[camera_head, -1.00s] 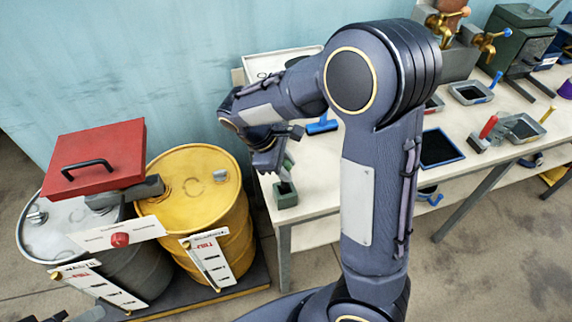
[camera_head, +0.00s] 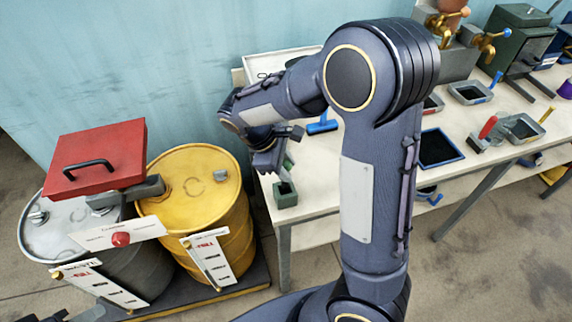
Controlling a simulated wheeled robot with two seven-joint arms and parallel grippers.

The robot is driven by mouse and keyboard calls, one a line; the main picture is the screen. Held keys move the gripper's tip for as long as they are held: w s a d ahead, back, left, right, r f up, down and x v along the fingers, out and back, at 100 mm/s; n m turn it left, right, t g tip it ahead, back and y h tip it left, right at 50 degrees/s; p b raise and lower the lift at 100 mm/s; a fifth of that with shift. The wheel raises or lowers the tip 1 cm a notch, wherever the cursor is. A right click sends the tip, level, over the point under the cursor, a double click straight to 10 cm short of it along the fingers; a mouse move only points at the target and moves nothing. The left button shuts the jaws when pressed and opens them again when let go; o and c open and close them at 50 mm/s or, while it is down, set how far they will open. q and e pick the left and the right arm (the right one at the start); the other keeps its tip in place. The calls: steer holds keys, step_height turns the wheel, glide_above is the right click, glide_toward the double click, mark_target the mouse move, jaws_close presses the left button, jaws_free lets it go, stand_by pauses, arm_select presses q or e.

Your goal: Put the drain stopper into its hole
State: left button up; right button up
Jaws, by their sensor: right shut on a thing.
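My right gripper (camera_head: 272,160) hangs over the near left corner of the bench, fingers pointing down. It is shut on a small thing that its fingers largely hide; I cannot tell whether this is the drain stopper. A green piece (camera_head: 288,162) shows beside the fingertips. Just below stands a small green block (camera_head: 286,198) with a dark opening in its top, at the bench corner. The yellow drum (camera_head: 205,165) stands left of the gripper, with a grey cap (camera_head: 221,175) on its lid. I cannot make out the drain hole for certain.
The bench (camera_head: 320,185) carries a blue-handled tool (camera_head: 322,126), a blue-edged black tray (camera_head: 438,148) and several small trays. My right arm crosses the middle and hides part of the bench.

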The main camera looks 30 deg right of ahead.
steer(key=shift+f+b, duration=2)
steer(key=shift+f, duration=0.8)
steer(key=o, duration=1.1)
steer(key=v, duration=0.7)
steer(key=shift+a+r, duration=0.2)
steer(key=shift+r, duration=0.15)
